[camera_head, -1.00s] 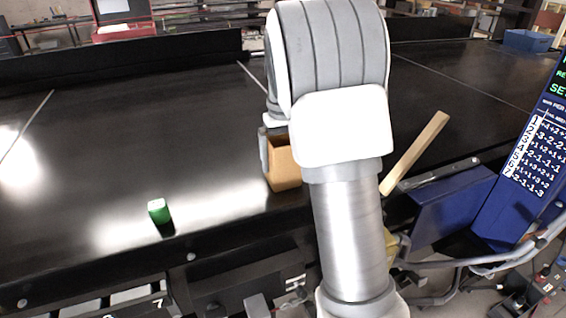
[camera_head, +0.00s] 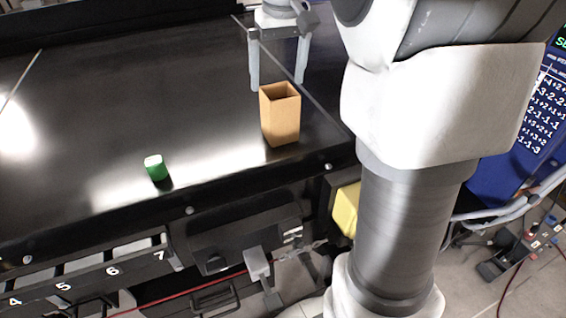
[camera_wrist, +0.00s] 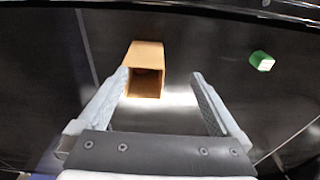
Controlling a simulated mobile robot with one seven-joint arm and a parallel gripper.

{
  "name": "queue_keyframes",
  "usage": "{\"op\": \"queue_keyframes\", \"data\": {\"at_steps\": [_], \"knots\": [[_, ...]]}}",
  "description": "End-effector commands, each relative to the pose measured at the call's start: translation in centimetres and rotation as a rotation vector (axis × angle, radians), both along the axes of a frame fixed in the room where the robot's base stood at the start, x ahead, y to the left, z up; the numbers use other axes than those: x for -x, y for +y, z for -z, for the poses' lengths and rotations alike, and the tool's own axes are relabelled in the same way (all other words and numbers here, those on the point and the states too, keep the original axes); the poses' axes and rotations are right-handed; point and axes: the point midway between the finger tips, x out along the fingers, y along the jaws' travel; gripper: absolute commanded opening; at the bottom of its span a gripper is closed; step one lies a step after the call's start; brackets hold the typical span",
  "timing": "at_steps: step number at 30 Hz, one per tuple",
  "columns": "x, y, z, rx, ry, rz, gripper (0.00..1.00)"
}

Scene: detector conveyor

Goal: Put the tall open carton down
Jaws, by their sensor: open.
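The tall open carton (camera_head: 281,118) is tan and stands upright on the black conveyor surface, near its front edge, with its open top facing up. It also shows in the wrist view (camera_wrist: 147,60), beyond the fingertips and left of centre between them. My gripper (camera_head: 277,86) is open and empty, just behind the carton in the head view. In the wrist view the two fingers (camera_wrist: 160,82) are wide apart, and nothing is held between them.
A small green block (camera_head: 156,168) sits on the conveyor (camera_head: 120,110) to the left of the carton. Numbered bins (camera_head: 90,265) lie below the front edge. My arm hides much of the right side. The conveyor left of the carton is mostly clear.

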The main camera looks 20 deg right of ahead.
Motion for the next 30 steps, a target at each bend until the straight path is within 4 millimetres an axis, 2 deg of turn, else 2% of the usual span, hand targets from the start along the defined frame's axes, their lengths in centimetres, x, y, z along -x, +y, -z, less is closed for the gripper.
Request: {"op": "queue_keyframes", "data": {"at_steps": [1, 6, 13, 24, 30], "knots": [[1.4, 0.6, -0.4, -0.003, -0.024, -0.002, 1.0], [5.3, 2.4, -0.8, -0.009, -0.093, -0.001, 1.0], [10.6, 4.7, -0.2, -0.007, -0.188, -0.007, 1.0], [18.4, 7.1, 3.5, 0.017, -0.332, -0.01, 1.0], [20.4, 7.6, 5.2, 0.027, -0.373, -0.012, 1.0]]}}
